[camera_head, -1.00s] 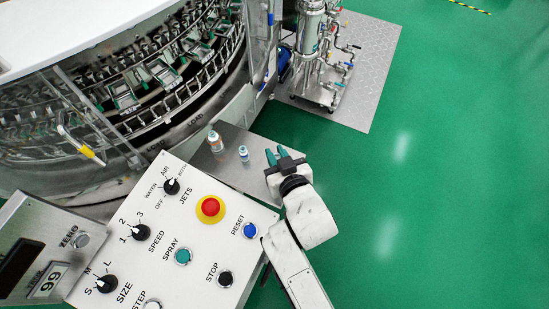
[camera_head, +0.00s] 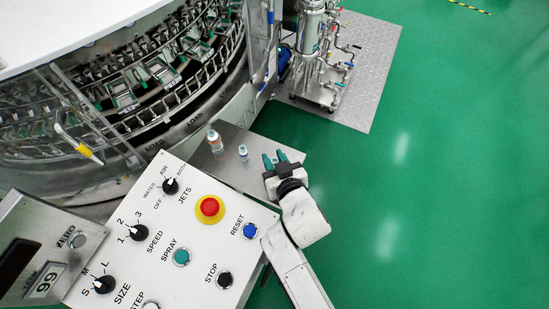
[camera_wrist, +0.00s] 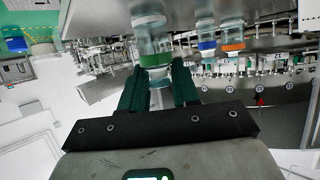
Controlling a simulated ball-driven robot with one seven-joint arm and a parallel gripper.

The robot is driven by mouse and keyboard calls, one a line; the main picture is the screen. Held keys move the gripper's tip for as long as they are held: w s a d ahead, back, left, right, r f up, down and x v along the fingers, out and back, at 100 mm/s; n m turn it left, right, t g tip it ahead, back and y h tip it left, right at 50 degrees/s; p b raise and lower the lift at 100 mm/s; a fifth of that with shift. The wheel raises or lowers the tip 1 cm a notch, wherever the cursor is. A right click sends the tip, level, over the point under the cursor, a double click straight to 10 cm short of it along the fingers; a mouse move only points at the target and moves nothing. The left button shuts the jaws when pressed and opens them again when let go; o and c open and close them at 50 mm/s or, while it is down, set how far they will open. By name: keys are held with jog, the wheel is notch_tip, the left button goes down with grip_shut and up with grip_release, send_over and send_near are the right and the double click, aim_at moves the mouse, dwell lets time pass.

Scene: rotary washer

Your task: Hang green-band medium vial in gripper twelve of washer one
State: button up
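The green-band vial (camera_wrist: 154,42) shows in the wrist view at upper centre, clear with a green band, just beyond and between my fingertips. My gripper (camera_head: 273,160) has green fingers spread apart at the right end of the grey shelf. In the wrist view, my gripper (camera_wrist: 157,78) is open with the vial's cap end near its tips; contact is not clear. Washer one (camera_head: 150,85) is the round machine at upper left, with a ring of holders; gripper twelve cannot be told apart.
An orange-band vial (camera_head: 214,141) and a smaller blue-band vial (camera_head: 243,152) stand on the grey shelf (camera_head: 226,168), left of my gripper. The control panel (camera_head: 200,250) with knobs and a red button lies in front. Green floor (camera_head: 450,180) is open at right.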

jog(key=shift+o, duration=1.2)
jog(key=shift+r, duration=0.1)
jog(key=shift+s+r, duration=0.15)
jog(key=v, duration=1.1)
jog(key=shift+s+d, duration=0.25)
jog(key=shift+s, duration=0.1)
